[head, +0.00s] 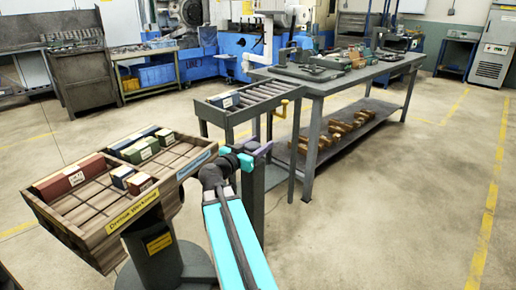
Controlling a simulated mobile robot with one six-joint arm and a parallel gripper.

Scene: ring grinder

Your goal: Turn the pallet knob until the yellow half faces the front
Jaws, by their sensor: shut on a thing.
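My gripper (263,148) is small in the head view, at the end of my cyan arm, just right of the sorting pallet (90,208) and in front of the roller stand. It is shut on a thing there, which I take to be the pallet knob. The fingers and wrist hide the knob, so I cannot tell which way its yellow half faces. The pallet is a brown, divided tray on a dark pedestal, with a yellow label on its near right side and a blue label on its far right side.
A long grey workbench (345,78) with tools stands at the back right. The floor at right is clear.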

